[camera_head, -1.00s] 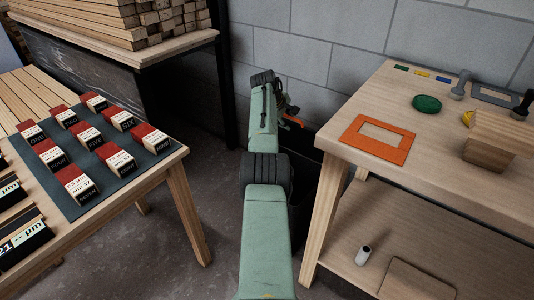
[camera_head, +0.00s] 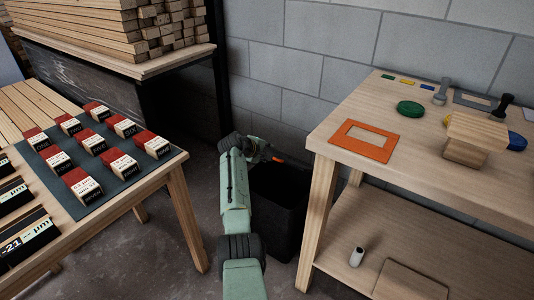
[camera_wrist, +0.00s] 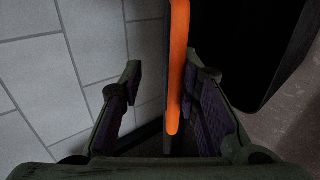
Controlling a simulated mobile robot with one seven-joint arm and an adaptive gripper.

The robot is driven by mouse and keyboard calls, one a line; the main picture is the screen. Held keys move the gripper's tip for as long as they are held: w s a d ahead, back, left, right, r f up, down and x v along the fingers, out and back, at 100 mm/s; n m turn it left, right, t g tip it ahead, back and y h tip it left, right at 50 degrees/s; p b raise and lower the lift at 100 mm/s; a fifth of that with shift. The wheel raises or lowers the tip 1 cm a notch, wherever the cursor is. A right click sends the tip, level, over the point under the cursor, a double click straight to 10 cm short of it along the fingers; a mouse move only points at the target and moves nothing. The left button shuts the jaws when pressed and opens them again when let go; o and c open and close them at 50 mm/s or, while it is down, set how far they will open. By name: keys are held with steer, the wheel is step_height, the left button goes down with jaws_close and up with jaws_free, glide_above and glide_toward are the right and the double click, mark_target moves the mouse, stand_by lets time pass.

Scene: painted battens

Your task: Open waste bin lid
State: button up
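The black waste bin (camera_head: 285,232) stands on the floor between the two tables, and its dark inside shows from above. The bin also shows at the right of the wrist view (camera_wrist: 245,60). An orange strip (camera_wrist: 178,70), seemingly the lid's edge or handle, runs upright through the wrist view, with a thin dark panel beside it. In the head view only a small orange piece (camera_head: 278,159) shows at the bin's back. My gripper (camera_wrist: 166,78) is open, its fingers on either side of the strip. The right finger is close to it; contact is unclear. The lid looks raised, mostly hidden.
The right workbench (camera_head: 335,170) stands close beside the bin, with an orange frame (camera_head: 367,141) on top. The left table (camera_head: 176,160) carries labelled blocks. A grey block wall (camera_head: 290,70) is close behind the bin. Open floor lies between the left table and my arm.

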steer(key=w+d+r+p+v, duration=0.1)
steer(key=r+p+v, duration=0.1)
steer(key=p+v, duration=0.5)
steer(key=shift+v, duration=2.5)
steer(key=shift+w+r, duration=0.1)
steer(key=shift+w, duration=0.05)
